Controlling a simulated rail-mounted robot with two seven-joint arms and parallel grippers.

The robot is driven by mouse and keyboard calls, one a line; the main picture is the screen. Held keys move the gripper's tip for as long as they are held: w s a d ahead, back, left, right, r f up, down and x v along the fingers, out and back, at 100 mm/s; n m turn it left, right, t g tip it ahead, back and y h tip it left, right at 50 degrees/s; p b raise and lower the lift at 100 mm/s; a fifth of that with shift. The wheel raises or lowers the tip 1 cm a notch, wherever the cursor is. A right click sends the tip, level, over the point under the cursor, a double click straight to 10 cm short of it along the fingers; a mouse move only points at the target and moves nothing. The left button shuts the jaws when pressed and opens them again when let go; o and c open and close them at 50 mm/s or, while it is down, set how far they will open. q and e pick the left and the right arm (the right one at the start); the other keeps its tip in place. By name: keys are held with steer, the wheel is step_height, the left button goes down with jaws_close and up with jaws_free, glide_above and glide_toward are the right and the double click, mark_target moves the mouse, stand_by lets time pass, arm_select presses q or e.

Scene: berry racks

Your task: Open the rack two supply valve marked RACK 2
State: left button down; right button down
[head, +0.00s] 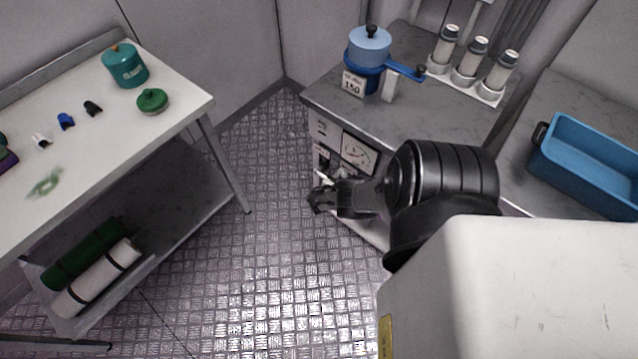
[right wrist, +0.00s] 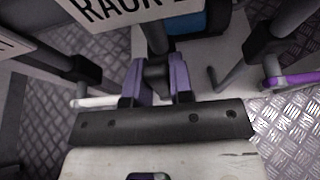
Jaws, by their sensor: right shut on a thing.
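In the right wrist view a white sign (right wrist: 115,8) reads RACK, and its last character is cut off by the top edge. Below it is a dark valve stem (right wrist: 155,38). My right gripper (right wrist: 157,82) is shut on the dark valve part below this stem, with a finger on each side. The held handle is mostly hidden between the fingers. In the head view my right gripper (head: 322,198) is low at the front of the grey cabinet, and the valve cannot be made out there. My left gripper is not in view.
Beside the held valve are a white handle (right wrist: 95,101) at left and a purple handle (right wrist: 290,79) at right. A blue pot (head: 368,48) stands on the cabinet top (head: 400,118). A blue bin (head: 590,160) is at right. Open floor (head: 240,240) lies between cabinet and bench (head: 190,105).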

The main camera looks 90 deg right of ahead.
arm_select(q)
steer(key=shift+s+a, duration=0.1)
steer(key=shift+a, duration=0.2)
arm_select(e)
steer(key=shift+w+d, duration=0.1)
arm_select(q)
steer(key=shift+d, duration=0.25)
arm_select(e)
steer(key=c, duration=1)
jaws_free()
arm_select(q)
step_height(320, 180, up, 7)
steer(key=p, duration=0.6)
steer(key=shift+p, duration=0.35)
arm_select(e)
steer(key=v, duration=1.4)
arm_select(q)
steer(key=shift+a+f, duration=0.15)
arm_select(e)
steer(key=shift+w+d+f, duration=0.1)
steer(key=shift+w+d, duration=0.05)
